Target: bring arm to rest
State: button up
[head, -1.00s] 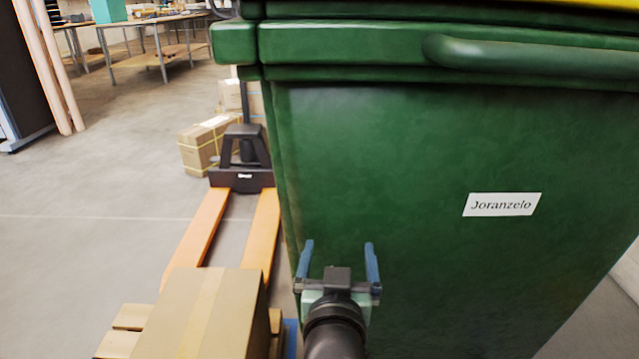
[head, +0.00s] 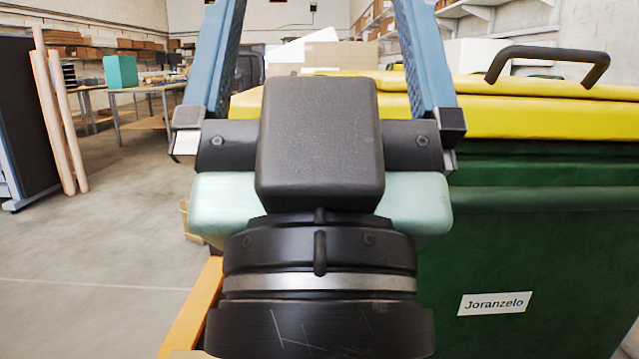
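My gripper (head: 318,30) fills the middle of the head view, close to the camera and pointing up and away. Its two blue fingers stand wide apart, and nothing shows between them except the background. The fingertips run out past the top edge of the picture. The gripper stands in front of the left part of a green bin (head: 545,240) with a yellow lid (head: 500,120), and hides part of both. I cannot tell how far the gripper is from the bin.
The bin's lid has a black handle (head: 548,56) and its front a white label (head: 494,303). An orange fork (head: 192,318) shows low beside my gripper. Tables (head: 140,95) and pinkish rolls (head: 60,120) stand at the left. The floor (head: 110,240) at left is clear.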

notch_tip(320, 180, up, 34)
jog(key=p, duration=3.2)
jog(key=shift+r, duration=0.25)
